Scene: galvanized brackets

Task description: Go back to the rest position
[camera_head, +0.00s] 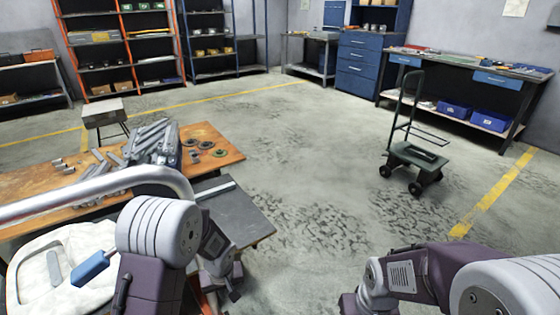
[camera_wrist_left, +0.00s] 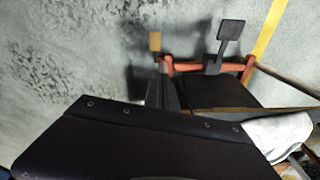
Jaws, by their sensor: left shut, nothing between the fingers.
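My left arm comes down over the near side of the wooden workbench (camera_head: 215,140). My left gripper (camera_head: 233,288) is low beside the bench's dark grey front shelf (camera_head: 240,212). It is shut and empty, and its fingertips are small and partly hidden in the head view. My right arm (camera_head: 425,272) is folded at the lower right, and its gripper's fingers do not show. Galvanized brackets (camera_head: 152,143) stand in a dense grey group on the bench, with loose metal pieces to their left.
A white cloth (camera_head: 85,262) and a blue-handled tool (camera_head: 92,268) lie at lower left. A green hand cart (camera_head: 415,155) stands on open floor at right. A stool (camera_head: 104,112) is behind the bench. The left wrist view shows floor and an orange frame (camera_wrist_left: 205,66).

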